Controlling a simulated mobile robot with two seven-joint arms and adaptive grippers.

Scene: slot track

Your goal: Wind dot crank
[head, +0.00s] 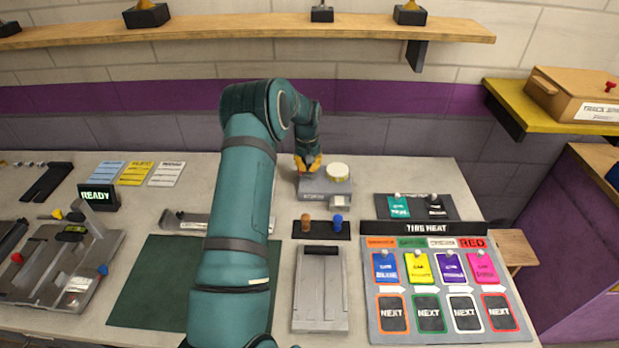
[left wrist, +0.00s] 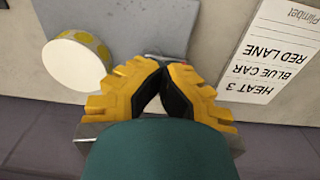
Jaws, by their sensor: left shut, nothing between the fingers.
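A grey box-shaped device (head: 318,189) stands at the back of the table. A round drum (head: 338,171) with a pale top sits at its right; yellow dots show on the drum's side in the left wrist view (left wrist: 78,60). My left gripper (head: 308,168) is shut and empty at the device's back left, beside the drum and apart from it. In the left wrist view its yellow fingers (left wrist: 160,72) meet over the grey device (left wrist: 140,22). I cannot make out a crank handle; the fingers cover part of the device. My right gripper is not in view.
Orange and blue pegs (head: 322,226) stand in front of the device, with a grey track piece (head: 320,290) nearer. The heat board (head: 445,285) is at right. A READY display (head: 98,196) and printed cards (head: 136,173) are at left. A wooden shelf (head: 250,27) hangs above.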

